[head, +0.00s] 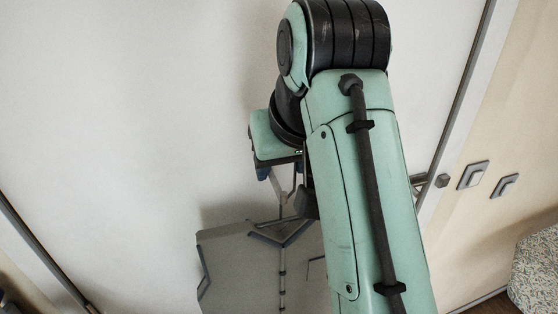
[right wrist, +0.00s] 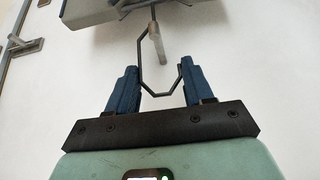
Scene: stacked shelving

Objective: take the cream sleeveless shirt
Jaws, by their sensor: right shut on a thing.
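The cream sleeveless shirt (head: 240,270), greyish in this light with dark trim and a dark front line, hangs below my right gripper (head: 282,178) in the head view. My right forearm covers its right side. In the right wrist view, parts of the shirt (right wrist: 95,12) show at the top edge. The thin dark wire hanger (right wrist: 141,62) runs from the shirt to between the blue fingers of my right gripper (right wrist: 159,70). The gripper is shut on the hanger, its fingers on either side of the wire loop. My left gripper is out of view.
A broad pale panel (head: 120,110) fills the area behind the shirt. Beige fronts with grey handles (head: 472,175) stand at the right. A speckled object (head: 537,270) is at the lower right edge. The space left of the shirt is clear.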

